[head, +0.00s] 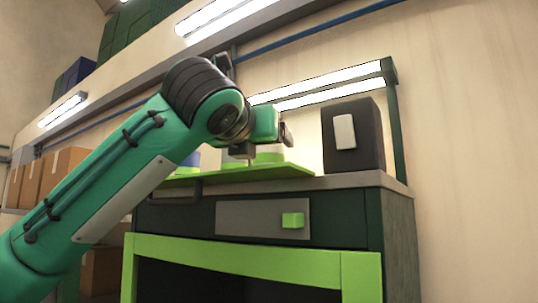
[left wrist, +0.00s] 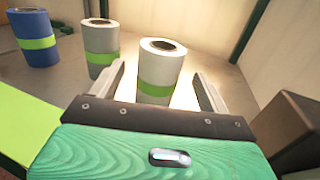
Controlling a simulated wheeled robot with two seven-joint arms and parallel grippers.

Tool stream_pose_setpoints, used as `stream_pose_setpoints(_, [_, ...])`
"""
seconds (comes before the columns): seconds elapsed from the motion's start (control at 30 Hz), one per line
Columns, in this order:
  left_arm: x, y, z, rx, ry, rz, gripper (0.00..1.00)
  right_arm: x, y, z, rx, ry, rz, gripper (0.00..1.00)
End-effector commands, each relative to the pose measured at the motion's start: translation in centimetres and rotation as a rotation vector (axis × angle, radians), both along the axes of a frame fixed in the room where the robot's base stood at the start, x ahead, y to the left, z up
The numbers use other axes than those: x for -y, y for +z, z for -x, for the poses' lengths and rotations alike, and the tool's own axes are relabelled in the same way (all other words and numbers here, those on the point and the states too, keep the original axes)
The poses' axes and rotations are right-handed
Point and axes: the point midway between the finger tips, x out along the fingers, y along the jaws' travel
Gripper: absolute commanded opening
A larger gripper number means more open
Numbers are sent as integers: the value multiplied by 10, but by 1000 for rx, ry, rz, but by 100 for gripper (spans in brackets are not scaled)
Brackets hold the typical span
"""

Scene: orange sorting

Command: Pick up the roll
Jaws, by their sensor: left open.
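Three upright rolls, each with a green band, stand on the workbench top. The white roll (left wrist: 162,62) is nearest my left gripper (left wrist: 159,72) in the left wrist view, between its two open fingers in the picture. I cannot tell whether the fingers touch it. The grey roll (left wrist: 101,46) stands to its left and the blue roll (left wrist: 34,38) farther left. In the head view, my left gripper (head: 268,142) is over the bench and partly hides the rolls. My right gripper is not in view.
The workbench (head: 340,181) has a green front board (head: 215,179) and a drawer with a green handle (head: 292,220). A dark box (head: 353,138) with a pale label stands at the bench's right, also close by in the left wrist view (left wrist: 290,130). Cardboard boxes (head: 62,170) stand at left.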

Motion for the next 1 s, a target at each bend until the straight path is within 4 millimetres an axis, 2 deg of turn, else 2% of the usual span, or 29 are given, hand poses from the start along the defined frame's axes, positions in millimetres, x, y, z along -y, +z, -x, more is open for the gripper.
stream_pose_setpoints(0.17, [3, 4, -11, -2, 1, -1, 79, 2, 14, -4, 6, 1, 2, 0])
stream_pose_setpoints(0.43, [13, 7, -40, -3, 0, 1, 79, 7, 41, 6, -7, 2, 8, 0])
stream_pose_setpoints(0.53, [15, 4, -47, 0, 1, 1, 79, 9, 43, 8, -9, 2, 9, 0])
stream_pose_setpoints(0.77, [15, 2, -48, 1, 1, 1, 79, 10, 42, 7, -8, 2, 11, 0])
stream_pose_setpoints(1.0, [15, 3, -48, 1, 1, 1, 32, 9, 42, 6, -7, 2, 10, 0])
